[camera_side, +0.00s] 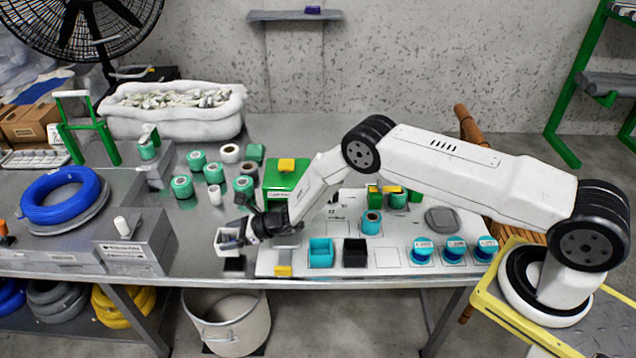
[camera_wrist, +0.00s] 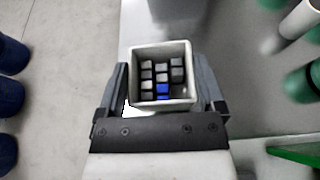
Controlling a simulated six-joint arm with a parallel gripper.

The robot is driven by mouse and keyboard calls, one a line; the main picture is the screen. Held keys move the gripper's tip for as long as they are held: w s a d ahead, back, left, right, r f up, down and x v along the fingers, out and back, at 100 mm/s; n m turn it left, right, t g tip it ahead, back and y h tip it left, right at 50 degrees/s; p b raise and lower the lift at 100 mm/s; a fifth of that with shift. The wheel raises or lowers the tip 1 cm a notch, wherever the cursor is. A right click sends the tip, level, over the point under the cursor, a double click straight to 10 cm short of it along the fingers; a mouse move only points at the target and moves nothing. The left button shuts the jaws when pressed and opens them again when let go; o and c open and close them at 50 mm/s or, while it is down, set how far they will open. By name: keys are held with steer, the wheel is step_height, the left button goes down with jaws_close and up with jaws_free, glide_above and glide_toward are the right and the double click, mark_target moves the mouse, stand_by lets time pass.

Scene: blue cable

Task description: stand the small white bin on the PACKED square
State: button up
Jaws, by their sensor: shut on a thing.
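The small white bin (camera_side: 226,241) is held in my gripper (camera_side: 240,232) at the front edge of the metal table, left of the white board. In the wrist view the bin (camera_wrist: 160,105) sits between the two fingers of my gripper (camera_wrist: 161,75). It is open-topped and holds several small grey and black pieces and some blue ones. Floor shows on its left and table on its right. The white board (camera_side: 425,258) has outlined squares; one bare outlined square (camera_side: 387,258) lies right of the black bin. I cannot read which square says PACKED.
A teal bin (camera_side: 320,253) and a black bin (camera_side: 355,252) stand along the board's front, with teal spools (camera_side: 422,250) to their right. A yellow block (camera_side: 283,270) is at the front edge. Several green-and-white spools (camera_side: 182,187) stand behind my gripper. A bucket (camera_side: 228,322) stands below.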

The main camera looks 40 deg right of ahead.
steer(key=shift+f, duration=1.5)
steer(key=shift+f, duration=0.15)
steer(key=o, duration=1)
steer(key=shift+s+d+r, duration=0.1)
steer(key=shift+r, duration=0.1)
steer(key=shift+v, duration=5.9)
steer(key=shift+r, duration=0.1)
